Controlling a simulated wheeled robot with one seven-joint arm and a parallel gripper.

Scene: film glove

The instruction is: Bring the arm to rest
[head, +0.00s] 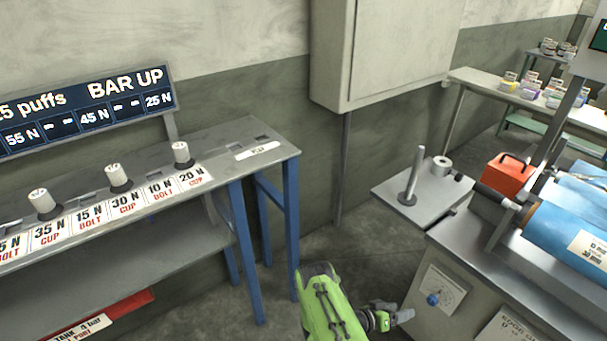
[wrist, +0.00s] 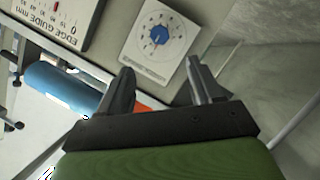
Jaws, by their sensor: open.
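My green arm reaches up from the bottom of the head view, between the blue-legged bench and the machine. My gripper (head: 408,315) is at its end, pointing right toward the front of the machine. In the wrist view my gripper (wrist: 165,75) has its two dark fingers apart with nothing between them. Beyond the fingertips is a white dial plate with a blue knob (wrist: 159,36), on the machine's front. The same blue knob (head: 433,299) shows in the head view, to the right of the gripper and apart from it.
The bench (head: 222,150) with several white-capped posts stands at left. The machine with a blue film roll (head: 575,235) stands at right, with a plate and upright post (head: 414,175) beside it. A red box (head: 504,175) sits behind. Floor between is clear.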

